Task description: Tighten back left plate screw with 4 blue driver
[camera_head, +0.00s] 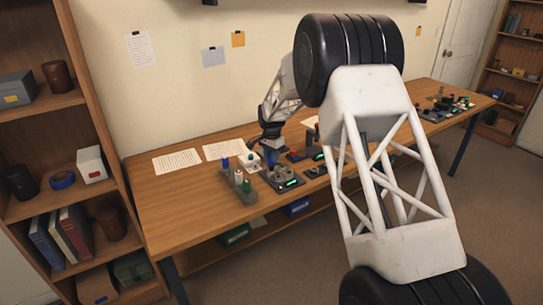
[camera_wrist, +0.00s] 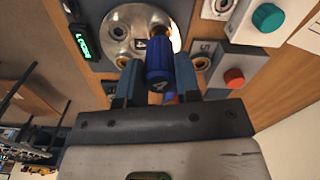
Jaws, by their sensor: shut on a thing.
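In the wrist view, my gripper (camera_wrist: 158,92) is shut on the blue driver (camera_wrist: 159,62), whose handle bears a white 4. The driver points at the round metal plate (camera_wrist: 117,24), and its far end is over or at a brass screw spot near the plate's edge. Whether the tip sits in the screw is hidden by the handle. Another brass screw (camera_wrist: 122,61) shows at the plate's near edge, left of the driver. In the head view, my gripper (camera_head: 271,143) is low over the plate (camera_head: 281,173) on the wooden table.
In the head view, a grey driver rack (camera_head: 236,184) with several coloured handles stands left of the plate. A white box with a teal knob (camera_wrist: 267,18) and a red button (camera_wrist: 234,78) lie right of the driver in the wrist view. Papers (camera_head: 177,161) lie at the back left.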

